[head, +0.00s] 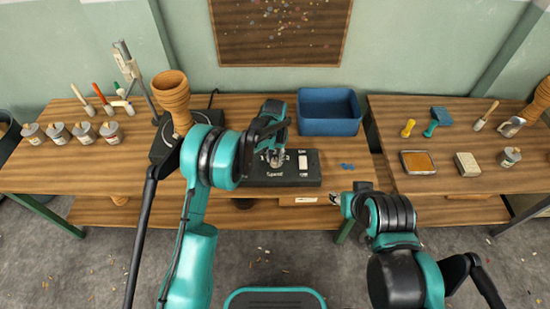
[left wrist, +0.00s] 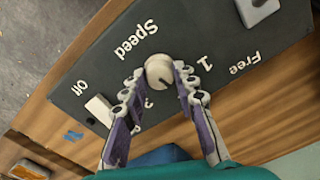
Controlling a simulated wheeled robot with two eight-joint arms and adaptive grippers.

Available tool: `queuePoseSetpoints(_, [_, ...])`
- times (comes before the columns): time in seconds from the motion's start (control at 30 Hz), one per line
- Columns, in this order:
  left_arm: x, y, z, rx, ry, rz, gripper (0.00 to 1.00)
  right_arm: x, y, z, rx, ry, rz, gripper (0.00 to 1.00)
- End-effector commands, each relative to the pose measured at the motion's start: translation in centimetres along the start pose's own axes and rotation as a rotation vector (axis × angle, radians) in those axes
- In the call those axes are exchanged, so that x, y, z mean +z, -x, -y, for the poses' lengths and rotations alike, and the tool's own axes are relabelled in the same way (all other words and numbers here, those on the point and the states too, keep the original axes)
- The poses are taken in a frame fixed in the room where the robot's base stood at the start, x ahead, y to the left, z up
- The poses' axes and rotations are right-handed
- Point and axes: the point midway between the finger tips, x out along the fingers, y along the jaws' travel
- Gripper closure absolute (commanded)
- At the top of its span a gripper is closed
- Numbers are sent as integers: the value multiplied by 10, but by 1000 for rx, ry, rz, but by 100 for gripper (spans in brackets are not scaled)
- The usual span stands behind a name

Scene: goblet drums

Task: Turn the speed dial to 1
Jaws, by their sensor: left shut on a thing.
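A dark control box (head: 260,180) lies on the table at the front middle, with the word "Speed" on it. In the left wrist view its round pale speed dial (left wrist: 159,68) sits between the "1" label and another number partly hidden by a finger. A dark mark on the dial points down and right in that view, between these labels. My left gripper (left wrist: 161,76) is shut on the dial, one fingertip on each side. In the head view my left gripper (head: 274,158) covers much of the dial. My right gripper (head: 340,197) hangs at the table's front edge, apart from the box.
A white switch (left wrist: 99,110) marked "Off" is on the same box, close to my left fingers. A clay goblet (head: 172,92) stands left of my left arm. A blue bin (head: 330,124) stands behind the box. Small blue pieces (head: 346,166) lie to its right.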

Motion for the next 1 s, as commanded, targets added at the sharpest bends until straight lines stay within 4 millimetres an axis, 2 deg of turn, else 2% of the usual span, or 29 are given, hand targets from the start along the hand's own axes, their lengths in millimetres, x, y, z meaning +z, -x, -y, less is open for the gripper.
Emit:
queuePoseSetpoints(0.6, [0, 0, 0, 0, 565, 0, 100, 1, -1, 0, 0, 0, 0, 60])
queuePoseSetpoints(1.0, [0, 0, 0, 0, 799, 0, 100, 1, -1, 0, 0, 0, 0, 60])
